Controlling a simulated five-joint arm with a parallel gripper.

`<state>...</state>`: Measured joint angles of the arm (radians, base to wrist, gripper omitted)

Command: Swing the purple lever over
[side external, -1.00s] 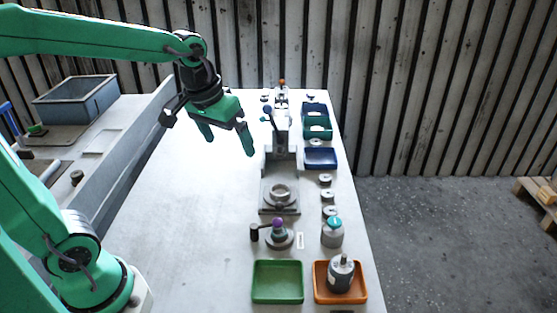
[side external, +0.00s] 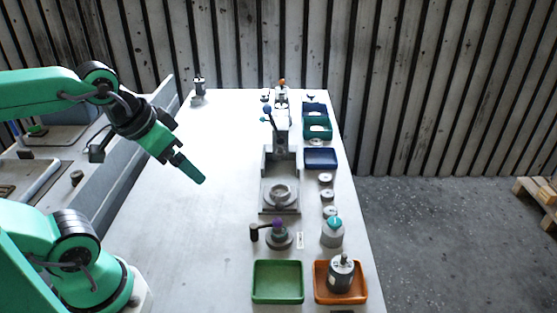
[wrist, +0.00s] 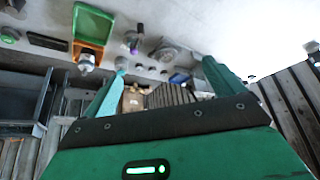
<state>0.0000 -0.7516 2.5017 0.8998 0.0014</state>
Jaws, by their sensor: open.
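The purple lever (side external: 277,224) is a small knob on a round grey base near the front of the bench, behind the green tray. In the wrist view the purple lever (wrist: 140,29) shows at the upper middle, beyond my fingers. My gripper (side external: 192,171) hangs above the bench, left of and behind the lever, well apart from it. Its fingers point down and right. In the wrist view my gripper (wrist: 163,66) is open with its fingers spread and nothing between them.
A grey press (side external: 281,150) with a blue-knobbed lever stands behind the purple one. A grey teal-topped part (side external: 332,233) stands to its right. A green tray (side external: 278,282) and an orange tray (side external: 318,294) lie in front. The bench's left half is mostly clear.

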